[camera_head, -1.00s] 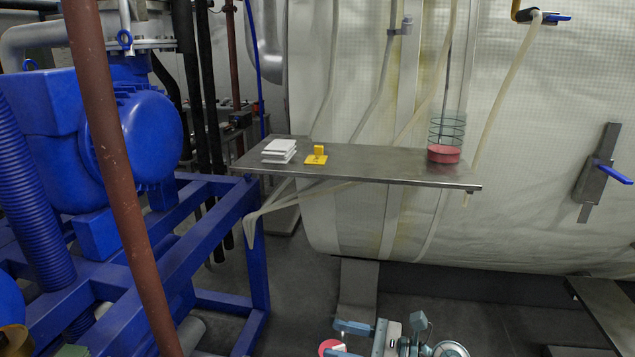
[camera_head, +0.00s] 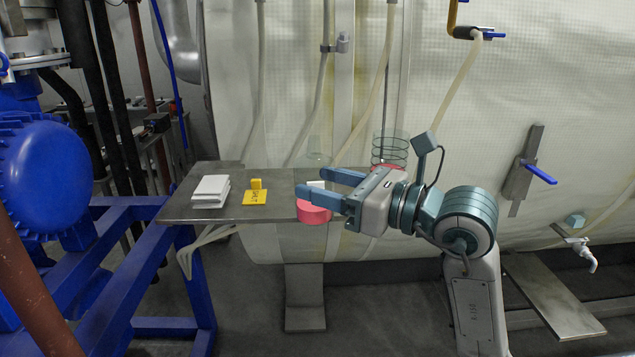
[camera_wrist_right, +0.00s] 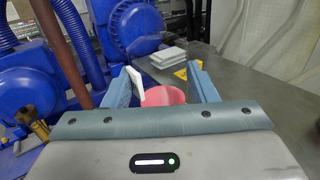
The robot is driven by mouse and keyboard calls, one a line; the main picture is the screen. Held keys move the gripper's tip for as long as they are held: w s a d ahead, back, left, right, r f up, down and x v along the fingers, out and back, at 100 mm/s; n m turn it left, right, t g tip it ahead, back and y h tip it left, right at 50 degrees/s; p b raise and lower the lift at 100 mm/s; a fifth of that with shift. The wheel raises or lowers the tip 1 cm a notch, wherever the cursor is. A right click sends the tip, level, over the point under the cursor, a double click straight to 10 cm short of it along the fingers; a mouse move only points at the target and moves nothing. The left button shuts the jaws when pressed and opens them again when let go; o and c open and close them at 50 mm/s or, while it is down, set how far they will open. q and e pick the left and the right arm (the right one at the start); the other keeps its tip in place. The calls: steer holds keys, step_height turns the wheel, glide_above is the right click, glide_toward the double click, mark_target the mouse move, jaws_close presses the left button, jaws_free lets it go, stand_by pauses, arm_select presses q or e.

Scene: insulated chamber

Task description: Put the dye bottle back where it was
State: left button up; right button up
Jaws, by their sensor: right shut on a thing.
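The dye bottle, with a round pink lower part (camera_head: 313,212) and what looks like a clear upper part, is in my right gripper (camera_head: 325,187). The blue fingers are shut on it, one on each side, in front of the shelf's front edge. In the right wrist view, the pink part (camera_wrist_right: 163,96) shows between the fingers (camera_wrist_right: 162,88), with a white piece beside the left finger. The metal shelf (camera_head: 175,208) carries a wire-ring holder (camera_head: 390,148) with a pink-red base, partly hidden behind my right gripper. My left gripper is out of view.
A white stack (camera_head: 210,190) and a yellow plate with a small block (camera_head: 255,197) lie on the shelf's left half. Blue machinery and frame (camera_head: 75,235) stand at left. The insulated tank (camera_head: 290,80) is behind the shelf, with hoses hanging down.

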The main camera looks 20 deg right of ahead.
steer(key=shift+w+d+r, duration=0.2)
steer(key=shift+w+r, duration=0.05)
steer(key=shift+r, duration=0.1)
steer(key=w+d+p, duration=0.1)
steer(key=w+p, duration=0.1)
steer(key=w, duration=0.3)
steer(key=w+d+f+p, duration=0.1)
steer(key=w+p, duration=0.1)
steer(key=w, duration=0.3)
steer(key=w+d+p, duration=0.1)
steer(key=w+p, duration=0.1)
steer(key=w, duration=0.2)
steer(key=shift+w+d+f+p, duration=0.2)
steer(key=shift+w+f+p, duration=0.1)
steer(key=shift+w+p, duration=0.1)
steer(key=shift+f, duration=0.25)
step_height(320, 180, down, 3)
steer(key=shift+r+p, duration=0.15)
steer(key=shift+p, duration=1.05)
steer(key=shift+f, duration=0.2)
steer(key=shift+f, duration=0.1)
